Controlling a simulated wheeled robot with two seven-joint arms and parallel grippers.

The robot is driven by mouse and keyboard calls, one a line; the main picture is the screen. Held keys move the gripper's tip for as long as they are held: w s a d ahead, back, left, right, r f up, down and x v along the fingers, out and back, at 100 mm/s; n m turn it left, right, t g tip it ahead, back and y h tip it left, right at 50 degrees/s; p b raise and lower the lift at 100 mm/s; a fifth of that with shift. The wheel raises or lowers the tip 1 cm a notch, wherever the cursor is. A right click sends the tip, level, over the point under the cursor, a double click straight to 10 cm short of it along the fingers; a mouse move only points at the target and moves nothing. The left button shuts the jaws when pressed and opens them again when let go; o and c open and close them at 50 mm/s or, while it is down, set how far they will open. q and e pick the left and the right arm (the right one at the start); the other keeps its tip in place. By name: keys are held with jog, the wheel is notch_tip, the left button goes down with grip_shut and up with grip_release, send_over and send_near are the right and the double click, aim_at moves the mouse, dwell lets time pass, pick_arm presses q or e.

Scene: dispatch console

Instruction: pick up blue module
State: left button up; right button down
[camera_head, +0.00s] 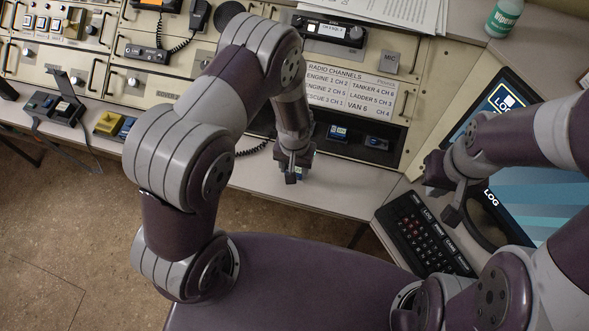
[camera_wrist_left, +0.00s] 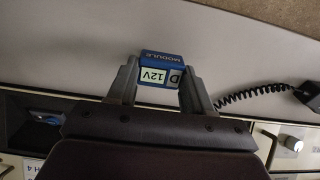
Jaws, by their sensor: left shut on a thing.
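A blue module (camera_wrist_left: 158,57) with a white label reading D 12V sits between the two fingertips of my left gripper (camera_wrist_left: 156,76) in the left wrist view. The fingers are shut on its sides. In the head view my left gripper (camera_head: 293,174) is over the front strip of the desk, below the dark open bay, and mostly hides the module. I cannot tell whether the module touches the desk. My right gripper (camera_head: 444,192) is open and empty, above the right side of the desk by the monitor.
The open bay holds other blue-topped modules (camera_head: 338,132) under a radio channels card (camera_head: 350,87). A keyboard (camera_head: 425,238) and a monitor (camera_head: 535,215) are at the right. A yellow block (camera_head: 109,123) stands at the left. A coiled cord (camera_wrist_left: 250,93) runs beside my left gripper.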

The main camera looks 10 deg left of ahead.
pick_arm(q)
jog(key=shift+r, duration=0.95)
jog(key=s+d+r+b, duration=0.1)
jog(key=s+d+r, duration=0.2)
jog(key=d+r, duration=0.4)
jog(key=d, duration=0.4)
jog(key=shift+d, duration=0.15)
